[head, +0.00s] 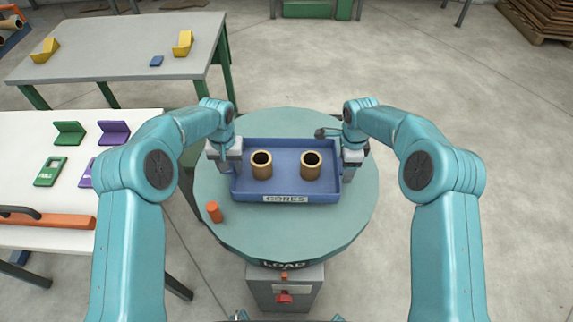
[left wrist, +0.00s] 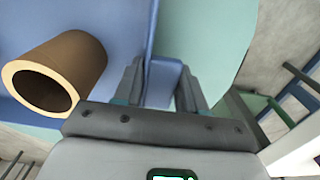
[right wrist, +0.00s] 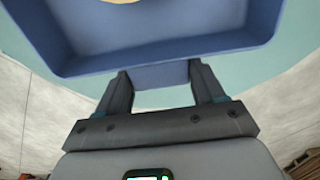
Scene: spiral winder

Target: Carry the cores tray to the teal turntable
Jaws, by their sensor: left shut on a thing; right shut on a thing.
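The blue cores tray (head: 285,180) is over the teal turntable (head: 290,225) in the head view, with a "CORES" label on its front wall. Two brown cardboard cores, a left one (head: 262,166) and a right one (head: 310,166), stand upright in it. My left gripper (head: 232,165) is shut on the tray's left side; the left wrist view shows its fingers (left wrist: 160,85) around a blue tab. My right gripper (head: 347,168) is shut on the right side; its fingers (right wrist: 160,85) also hold a blue tab. I cannot tell whether the tray touches the turntable.
An orange peg (head: 213,212) stands on the turntable's left front, close to the tray corner. A white table (head: 70,215) with green and purple parts is at the left. A grey table (head: 120,55) stands behind it.

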